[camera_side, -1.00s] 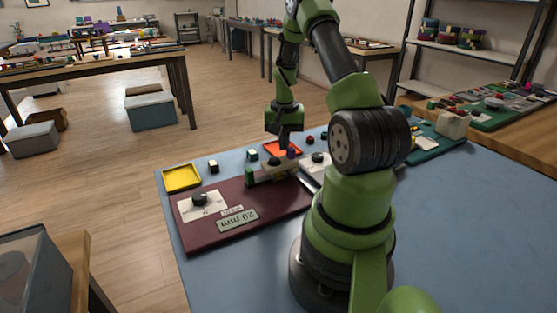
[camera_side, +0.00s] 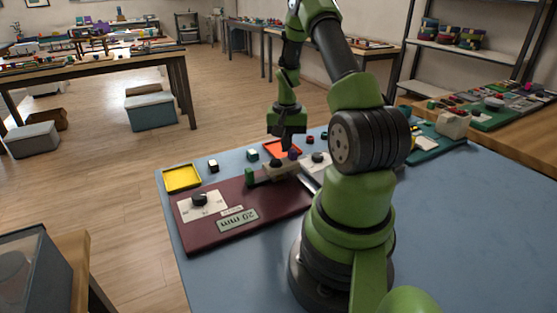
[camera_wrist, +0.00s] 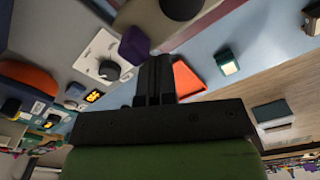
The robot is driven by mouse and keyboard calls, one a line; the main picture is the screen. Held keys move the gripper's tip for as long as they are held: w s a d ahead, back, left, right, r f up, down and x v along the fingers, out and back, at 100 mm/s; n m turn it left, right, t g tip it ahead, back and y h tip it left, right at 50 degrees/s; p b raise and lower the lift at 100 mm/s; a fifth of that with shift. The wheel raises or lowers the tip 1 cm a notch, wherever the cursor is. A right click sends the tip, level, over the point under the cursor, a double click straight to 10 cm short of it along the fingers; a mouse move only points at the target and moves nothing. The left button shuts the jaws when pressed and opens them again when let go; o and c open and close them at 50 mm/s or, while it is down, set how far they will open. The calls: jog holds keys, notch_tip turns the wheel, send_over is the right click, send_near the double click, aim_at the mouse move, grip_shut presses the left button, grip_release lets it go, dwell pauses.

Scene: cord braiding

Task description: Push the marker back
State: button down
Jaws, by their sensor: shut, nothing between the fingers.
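A purple block (camera_side: 293,154) stands at the far end of the beige block with a black knob (camera_side: 281,170), and a small green block (camera_side: 249,177) stands at its near end. Which of these is the marker I cannot tell. My gripper (camera_side: 291,148) is shut and empty, pointing down right by the purple block. In the wrist view my fingertips (camera_wrist: 155,62) are close beside the purple block (camera_wrist: 133,45); whether they touch it I cannot tell. The green block is not visible there.
A maroon board (camera_side: 255,207) carries a white dial plate (camera_side: 187,211) and a "20 mm" sign (camera_side: 238,220). A white plate with a dark knob (camera_wrist: 108,70) is near my fingers.

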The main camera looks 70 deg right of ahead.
jog(key=shift+s+a, duration=2.8)
jog(key=shift+d, duration=0.1)
jog(key=shift+w+d, duration=0.4)
jog(key=shift+w, duration=0.05)
notch_tip(320, 180, up, 11)
dwell(0.3)
jog(key=shift+a, duration=0.1)
